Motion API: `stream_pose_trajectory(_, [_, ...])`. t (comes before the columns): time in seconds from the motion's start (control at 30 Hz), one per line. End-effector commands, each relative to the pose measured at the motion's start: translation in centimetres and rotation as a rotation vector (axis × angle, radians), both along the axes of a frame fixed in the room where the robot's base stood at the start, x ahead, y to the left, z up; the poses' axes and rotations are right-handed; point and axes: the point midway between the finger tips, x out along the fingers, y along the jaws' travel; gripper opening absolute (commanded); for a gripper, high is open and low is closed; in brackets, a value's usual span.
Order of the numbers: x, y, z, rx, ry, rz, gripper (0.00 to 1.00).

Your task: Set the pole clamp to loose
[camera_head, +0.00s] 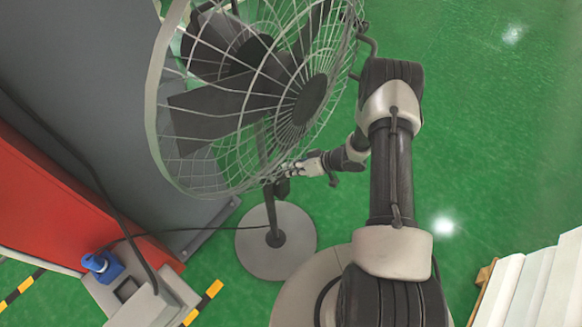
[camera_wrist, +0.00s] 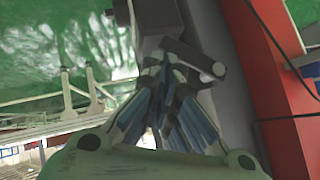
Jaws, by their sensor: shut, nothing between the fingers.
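A large pedestal fan (camera_head: 310,100) stands on a round grey base (camera_head: 255,250) in the head view. The dark pole clamp (camera_head: 282,187) sits on its pole below the wire cage, small and partly covered by my gripper. My gripper (camera_head: 285,172) is at the pole beside the clamp. In the wrist view my gripper (camera_wrist: 166,75) is shut with nothing between its fingers. A grey clamp lever (camera_wrist: 195,59) with a rounded end lies just beyond the fingertips. Whether the fingers touch it, and how far it is turned, I cannot tell.
A grey and red cabinet (camera_head: 50,190) stands left of the fan. A blue plug or connector (camera_head: 103,265) and a cable lie near its foot. White slabs (camera_head: 535,285) are stacked at lower right. Green floor (camera_head: 500,150) is clear on the right.

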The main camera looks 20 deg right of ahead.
Motion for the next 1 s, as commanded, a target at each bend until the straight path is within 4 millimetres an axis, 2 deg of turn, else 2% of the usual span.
stream_pose_trajectory(0.4, [-0.1,0.1,-1.8,0.0,0.0,-0.001,0.0])
stream_pose_trajectory(1.0, [-0.1,0.2,-2.1,-0.001,0.0,-0.001,0.0])
